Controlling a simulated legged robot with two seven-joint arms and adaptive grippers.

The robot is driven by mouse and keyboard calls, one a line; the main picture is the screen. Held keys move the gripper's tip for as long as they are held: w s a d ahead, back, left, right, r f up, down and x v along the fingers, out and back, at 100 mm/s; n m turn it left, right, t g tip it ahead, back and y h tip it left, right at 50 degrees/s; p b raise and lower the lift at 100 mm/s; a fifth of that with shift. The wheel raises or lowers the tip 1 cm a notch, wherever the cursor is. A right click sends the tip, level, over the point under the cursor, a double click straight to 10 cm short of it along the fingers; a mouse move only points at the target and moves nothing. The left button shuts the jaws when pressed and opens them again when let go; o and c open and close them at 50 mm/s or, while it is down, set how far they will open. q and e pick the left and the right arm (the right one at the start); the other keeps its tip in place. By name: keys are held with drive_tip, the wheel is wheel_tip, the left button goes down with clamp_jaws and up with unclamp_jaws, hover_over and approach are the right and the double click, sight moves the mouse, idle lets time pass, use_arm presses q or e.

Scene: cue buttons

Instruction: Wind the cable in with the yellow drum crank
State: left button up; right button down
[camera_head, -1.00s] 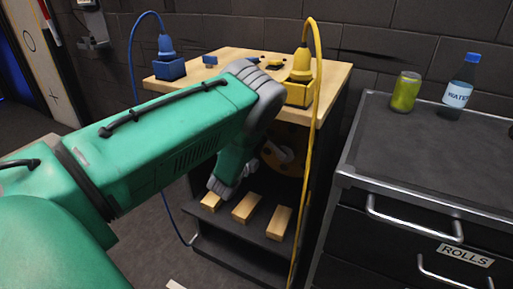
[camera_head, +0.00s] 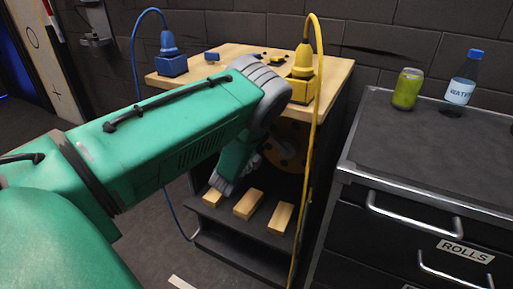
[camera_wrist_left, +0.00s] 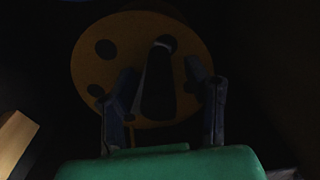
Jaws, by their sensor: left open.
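The yellow drum (camera_head: 292,148) is in the dark opening under the wooden tabletop, partly hidden by my left arm. In the left wrist view its round face with dark holes (camera_wrist_left: 105,72) shows behind the fingers. A dark crank handle (camera_wrist_left: 158,92) stands out from the drum between my left gripper's two fingers (camera_wrist_left: 166,92). The fingers are apart, one on each side of the handle, and I see no clear grip. In the head view the left gripper is mostly hidden behind my wrist. A yellow cable (camera_head: 317,110) rises from a yellow plug and hangs down the cabinet front. My right gripper is out of view.
Wooden blocks (camera_head: 248,204) lie on a dark shelf below the drum. A blue plug and socket (camera_head: 172,65) stand on the wooden tabletop (camera_head: 325,82). A dark drawer cabinet (camera_head: 420,150) with a can and a bottle is close on the right.

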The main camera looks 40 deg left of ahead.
use_arm(q)
drive_tip(key=v, duration=1.1)
drive_tip(key=shift+s+d, duration=0.25)
drive_tip(key=shift+f, duration=0.1)
